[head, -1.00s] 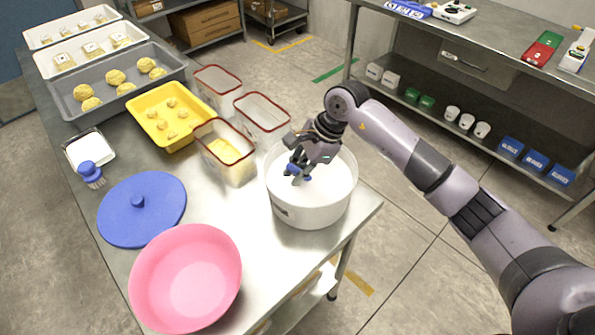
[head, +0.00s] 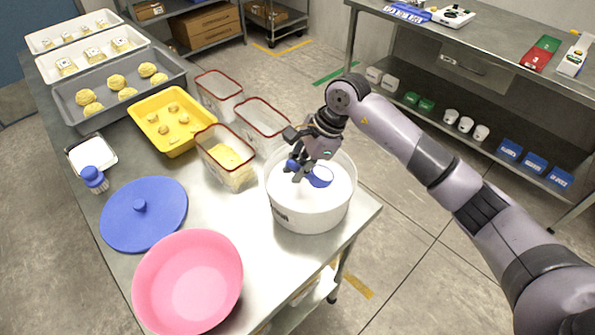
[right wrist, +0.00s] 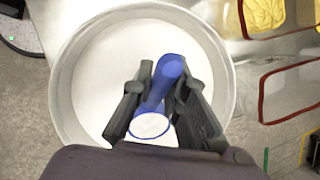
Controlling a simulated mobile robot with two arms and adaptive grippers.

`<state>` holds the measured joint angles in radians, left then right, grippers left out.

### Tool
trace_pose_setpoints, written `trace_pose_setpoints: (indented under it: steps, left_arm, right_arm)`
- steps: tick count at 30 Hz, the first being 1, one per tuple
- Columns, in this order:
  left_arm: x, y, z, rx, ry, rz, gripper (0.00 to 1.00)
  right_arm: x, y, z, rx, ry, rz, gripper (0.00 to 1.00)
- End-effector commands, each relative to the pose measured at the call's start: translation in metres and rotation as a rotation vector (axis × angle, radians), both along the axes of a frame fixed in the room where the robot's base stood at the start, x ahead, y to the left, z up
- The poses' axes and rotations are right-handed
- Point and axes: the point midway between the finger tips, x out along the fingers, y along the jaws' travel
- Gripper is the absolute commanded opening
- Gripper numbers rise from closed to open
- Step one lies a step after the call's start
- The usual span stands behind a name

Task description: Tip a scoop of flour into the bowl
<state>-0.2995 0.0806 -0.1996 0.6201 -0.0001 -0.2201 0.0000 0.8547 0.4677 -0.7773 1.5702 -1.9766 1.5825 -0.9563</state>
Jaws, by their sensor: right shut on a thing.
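A white tub (head: 308,215) of flour (head: 342,188) stands at the right corner of the steel table. My right gripper (head: 298,172) is over the tub, shut on the blue scoop (head: 320,177). In the right wrist view the scoop (right wrist: 158,95) lies between the fingers (right wrist: 158,105), with white flour (right wrist: 150,125) showing in its cup. A pink bowl (head: 188,282) sits at the table's near edge, left of the tub; its inside looks empty. My left gripper is not in view.
A blue lid (head: 145,214) lies behind the bowl. Bare steel lies between bowl and tub.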

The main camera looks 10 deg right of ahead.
Motion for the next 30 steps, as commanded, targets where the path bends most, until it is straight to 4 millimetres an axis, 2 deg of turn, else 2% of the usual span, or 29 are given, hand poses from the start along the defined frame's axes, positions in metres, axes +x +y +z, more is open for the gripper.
trace_pose_setpoints:
  steps: [30]
  left_arm:
    - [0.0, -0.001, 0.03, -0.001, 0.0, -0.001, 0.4]
  right_arm:
    - [0.0, 0.0, 0.074, 0.0, -0.001, 0.001, 0.0]
